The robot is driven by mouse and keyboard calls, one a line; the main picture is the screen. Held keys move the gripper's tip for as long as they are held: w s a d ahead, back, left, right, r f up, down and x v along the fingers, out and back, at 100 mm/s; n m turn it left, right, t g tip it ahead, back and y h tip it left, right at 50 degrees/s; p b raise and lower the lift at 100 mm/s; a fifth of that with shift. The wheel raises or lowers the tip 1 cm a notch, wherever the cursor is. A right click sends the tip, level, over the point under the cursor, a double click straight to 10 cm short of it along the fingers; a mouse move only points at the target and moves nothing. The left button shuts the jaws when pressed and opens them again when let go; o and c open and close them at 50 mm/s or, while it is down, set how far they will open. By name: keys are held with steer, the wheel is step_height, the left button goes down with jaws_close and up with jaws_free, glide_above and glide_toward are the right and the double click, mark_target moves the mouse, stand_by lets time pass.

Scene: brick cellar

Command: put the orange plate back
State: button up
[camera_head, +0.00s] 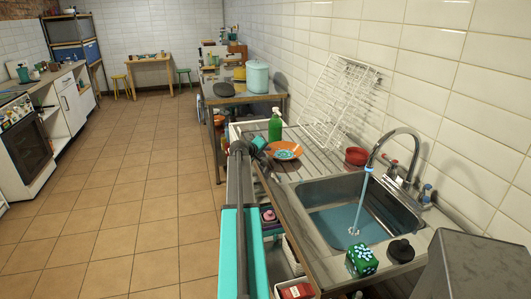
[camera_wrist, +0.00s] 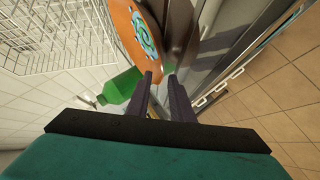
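The orange plate (camera_head: 287,154) has a blue, white and green pattern in its middle. It rests on the ribbed metal drainboard left of the sink. My gripper (camera_head: 267,151) is just left of the plate, low over the drainboard's edge; its fingers are hard to make out in the head view. In the wrist view my gripper (camera_wrist: 160,74) shows two dark fingers with a gap between the tips. The plate (camera_wrist: 124,32) lies just beyond them, its rim by the left fingertip. I cannot tell whether they touch. I see no firm hold on it.
A green bottle (camera_head: 275,128) stands close behind the plate, and a white wire rack (camera_head: 338,92) leans on the wall. A red bowl (camera_head: 356,156) sits by the sink (camera_head: 318,192), where water runs. The tiled floor (camera_head: 145,185) at left is clear.

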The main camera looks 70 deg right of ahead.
steer(key=b+v, duration=0.1)
steer(key=v, duration=0.9)
steer(key=shift+a+r, duration=0.15)
steer(key=shift+a, duration=0.2)
stand_by(0.4)
